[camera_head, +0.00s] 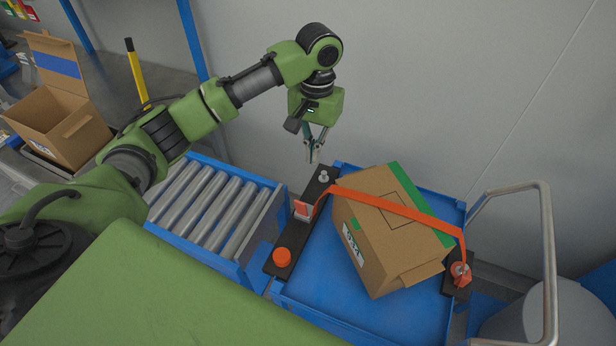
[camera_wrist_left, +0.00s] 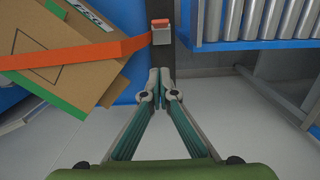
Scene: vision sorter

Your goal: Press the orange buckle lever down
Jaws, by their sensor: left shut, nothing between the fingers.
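My left gripper (camera_head: 314,157) is shut and empty. It points down above the far end of the dark bar, apart from the lever. In the left wrist view its fingertips (camera_wrist_left: 160,76) meet below the lever. My right gripper is out of view.
A tilted cardboard box (camera_head: 378,255) lies under the strap on the blue cart (camera_head: 330,290). A round orange knob (camera_head: 282,257) stands on the bar's near end. A roller conveyor (camera_head: 215,205) is to the left, a metal handrail (camera_head: 548,250) to the right.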

